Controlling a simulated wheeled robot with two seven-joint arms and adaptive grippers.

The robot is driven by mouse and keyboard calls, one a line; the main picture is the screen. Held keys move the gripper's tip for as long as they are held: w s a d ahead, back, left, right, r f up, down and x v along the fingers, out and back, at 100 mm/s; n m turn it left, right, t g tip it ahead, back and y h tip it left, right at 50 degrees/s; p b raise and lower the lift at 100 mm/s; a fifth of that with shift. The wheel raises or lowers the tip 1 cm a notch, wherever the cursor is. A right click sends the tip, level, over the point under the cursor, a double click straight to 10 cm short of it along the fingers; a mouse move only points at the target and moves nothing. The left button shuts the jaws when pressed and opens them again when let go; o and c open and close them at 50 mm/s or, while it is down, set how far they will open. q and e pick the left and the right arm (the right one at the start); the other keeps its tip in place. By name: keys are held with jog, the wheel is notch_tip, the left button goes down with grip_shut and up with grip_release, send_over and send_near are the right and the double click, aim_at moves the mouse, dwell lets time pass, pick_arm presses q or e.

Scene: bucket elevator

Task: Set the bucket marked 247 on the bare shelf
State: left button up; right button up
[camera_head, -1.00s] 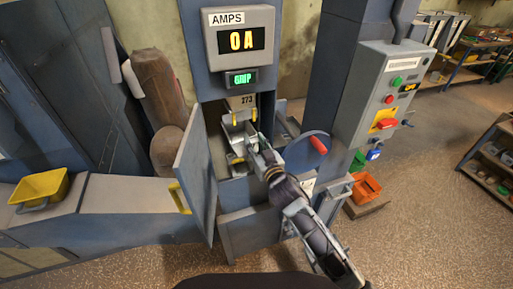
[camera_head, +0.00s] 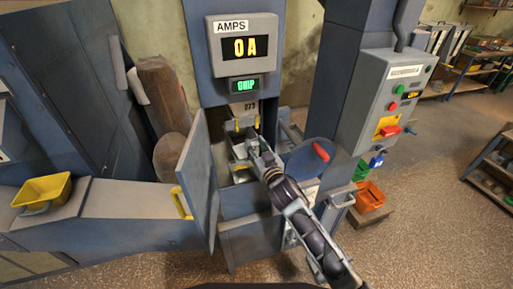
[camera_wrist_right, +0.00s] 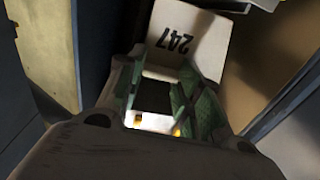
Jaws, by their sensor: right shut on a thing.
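The bucket marked 247 (camera_wrist_right: 187,40) shows in the right wrist view as a pale plate with the black number upside down. My right gripper (camera_wrist_right: 160,95) is shut on it, with its green-padded fingers on either side; the grip contact is partly hidden. In the head view my right gripper (camera_head: 254,150) reaches into the open cabinet, below a plate marked 273 (camera_head: 249,107). The bucket's number cannot be read there. My left gripper is not in view. I cannot make out which surface is the bare shelf.
The open blue door (camera_head: 198,175) stands left of my right arm. A round blue cover with a red handle (camera_head: 321,152) is close on the right. A yellow tub (camera_head: 42,190) sits on the left ledge. A control box (camera_head: 392,100) and an orange bin (camera_head: 369,194) stand right.

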aim_at(257, 148)
jog(key=shift+w+d+r, duration=0.25)
jog(key=shift+w+r, duration=0.1)
jog(key=shift+r, duration=0.05)
dwell(1.5)
jog(key=shift+w, duration=0.1)
jog(key=shift+c, duration=0.9)
jog(key=shift+o, duration=1.1)
jog(key=shift+w+f, duration=0.1)
jog(key=shift+w, duration=0.25)
jog(key=shift+o, duration=0.4)
jog(key=shift+w+a+f, duration=0.1)
jog(key=shift+w+f, duration=0.1)
jog(key=shift+w, duration=0.1)
jog(key=shift+f, duration=0.1)
jog(key=shift+a+f, duration=0.2)
jog(key=shift+f, duration=0.25)
jog(key=shift+d+f+b, duration=0.15)
jog(key=shift+f+b, duration=0.35)
jog(key=shift+f, duration=0.35)
